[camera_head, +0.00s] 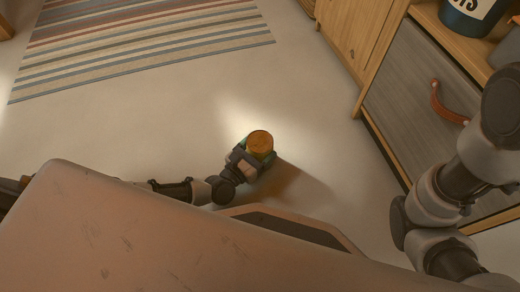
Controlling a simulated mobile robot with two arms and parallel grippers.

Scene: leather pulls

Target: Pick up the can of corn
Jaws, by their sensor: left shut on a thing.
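The can of corn (260,143) shows a round orange-gold top near the middle of the head view, with a little green on its side. My left gripper (252,157) is shut on the can from its lower left side. The can's lower part is hidden by the gripper. A shadow falls on the floor to the lower right of the can. My right arm comes in at the right side, but its gripper is not in view.
A grey drawer front (415,100) with a leather pull (447,106) stands at the right. A dark blue container (472,17) sits on the wooden cabinet above it. A striped rug (145,45) lies at the upper left. The pale floor (170,125) between is clear.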

